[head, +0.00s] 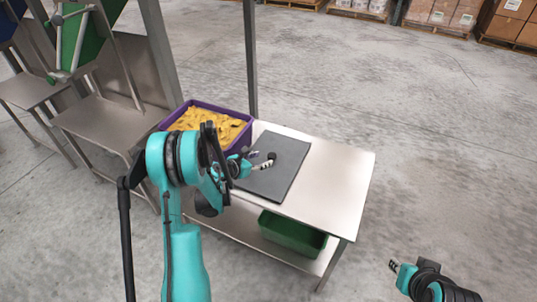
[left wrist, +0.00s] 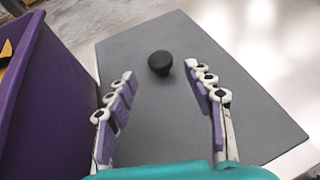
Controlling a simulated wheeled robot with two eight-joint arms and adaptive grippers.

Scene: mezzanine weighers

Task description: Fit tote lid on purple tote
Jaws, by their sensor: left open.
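The purple tote (head: 245,137) stands on the steel table, filled with yellow pieces. Its side wall also shows at the left of the left wrist view (left wrist: 40,85). The tote lid (head: 286,167) is a flat dark grey panel lying on the table to the right of the tote. A black knob (left wrist: 160,63) stands up from the lid. My left gripper (head: 262,160) is over the lid. In the left wrist view its fingers (left wrist: 165,95) are open on either side of the knob's line, with the knob beyond the fingertips. My right gripper (head: 393,266) is away from the table at lower right.
The steel table (head: 345,175) has bare top to the right of the lid. A green bin (head: 292,233) sits on its lower shelf. A post (head: 251,60) rises behind the tote. Steel stands with a green hopper (head: 85,40) are at left.

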